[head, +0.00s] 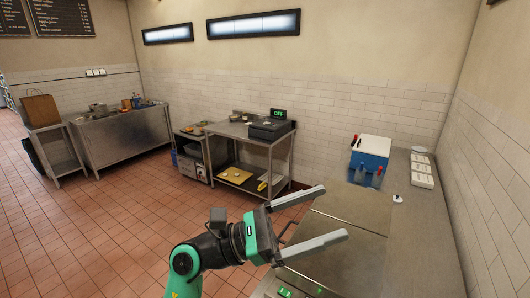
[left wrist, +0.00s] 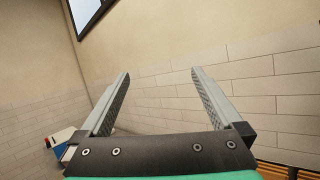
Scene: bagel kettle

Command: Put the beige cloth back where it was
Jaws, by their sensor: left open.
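My left gripper (head: 335,212) is open and empty, held in the air at the left edge of the steel counter in the head view. In the left wrist view its two fingers (left wrist: 160,71) stand wide apart with only the tiled wall behind them. I cannot make out a beige cloth in either view. My right gripper is not in view.
A blue and white box (head: 370,156) with red-handled items stands on the counter (head: 428,225) by the back wall. White trays (head: 421,170) lie to its right. The tiled floor (head: 110,225) is open at left.

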